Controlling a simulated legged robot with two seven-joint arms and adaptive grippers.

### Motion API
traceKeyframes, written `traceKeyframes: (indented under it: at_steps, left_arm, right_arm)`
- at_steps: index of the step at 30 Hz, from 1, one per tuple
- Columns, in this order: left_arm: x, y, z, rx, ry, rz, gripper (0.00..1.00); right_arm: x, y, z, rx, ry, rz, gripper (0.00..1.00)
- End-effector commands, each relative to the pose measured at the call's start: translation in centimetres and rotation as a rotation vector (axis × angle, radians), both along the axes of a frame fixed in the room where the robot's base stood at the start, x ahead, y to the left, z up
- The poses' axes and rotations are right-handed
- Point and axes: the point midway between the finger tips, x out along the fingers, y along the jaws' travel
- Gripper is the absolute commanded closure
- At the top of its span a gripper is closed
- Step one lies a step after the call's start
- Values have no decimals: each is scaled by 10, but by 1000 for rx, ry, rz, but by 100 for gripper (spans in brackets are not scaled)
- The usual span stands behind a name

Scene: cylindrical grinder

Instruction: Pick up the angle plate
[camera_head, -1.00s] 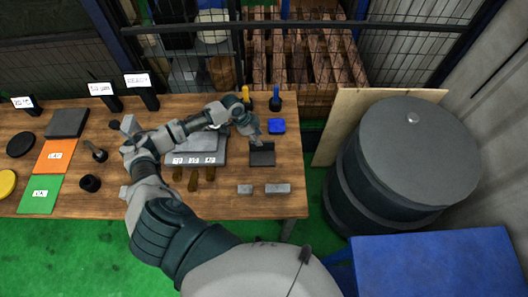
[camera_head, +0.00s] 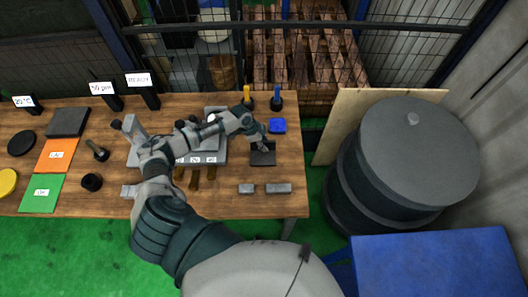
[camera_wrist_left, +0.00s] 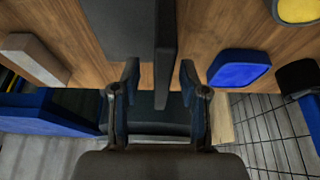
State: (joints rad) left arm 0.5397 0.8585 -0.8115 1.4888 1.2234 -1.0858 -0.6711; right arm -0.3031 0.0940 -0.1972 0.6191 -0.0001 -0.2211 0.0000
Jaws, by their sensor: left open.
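The angle plate (camera_head: 263,158) is a dark grey L-shaped block on the right part of the wooden table. In the left wrist view its upright wall (camera_wrist_left: 166,35) runs down between my finger tips, with its flat base to the left. My left gripper (camera_head: 262,142) is at the plate's upright wall; in the left wrist view the gripper (camera_wrist_left: 160,75) is open, one finger on each side of the wall. I see gaps beside the wall, and no grip on it. My right gripper is out of view.
A blue block (camera_head: 277,125) lies close behind the plate, with yellow and blue-handled tools (camera_head: 276,98) beyond. Two grey blocks (camera_head: 277,188) lie in front. A grey plate with labels (camera_head: 211,157) is to the left. A large dark drum (camera_head: 410,155) stands right of the table.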

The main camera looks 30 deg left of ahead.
Motion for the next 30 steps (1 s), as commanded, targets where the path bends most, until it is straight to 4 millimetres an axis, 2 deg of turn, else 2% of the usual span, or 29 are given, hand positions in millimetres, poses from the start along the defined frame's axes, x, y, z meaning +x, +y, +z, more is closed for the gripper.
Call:
traceKeyframes:
  at_steps: [11, 17, 18, 23, 30]
  left_arm:
    - [0, -3, -4, 2, 1, 0, 56]
    - [0, -4, -3, 4, 0, 0, 56]
    - [0, -4, -3, 3, 0, -1, 59]
    - [0, -2, -4, 1, 1, 0, 99]
    - [2, -1, -2, -2, -4, 1, 100]
  right_arm:
    - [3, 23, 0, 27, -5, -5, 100]
    - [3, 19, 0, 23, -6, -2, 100]
    - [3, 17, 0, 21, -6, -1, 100]
    - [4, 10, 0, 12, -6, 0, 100]
    - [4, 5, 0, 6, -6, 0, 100]
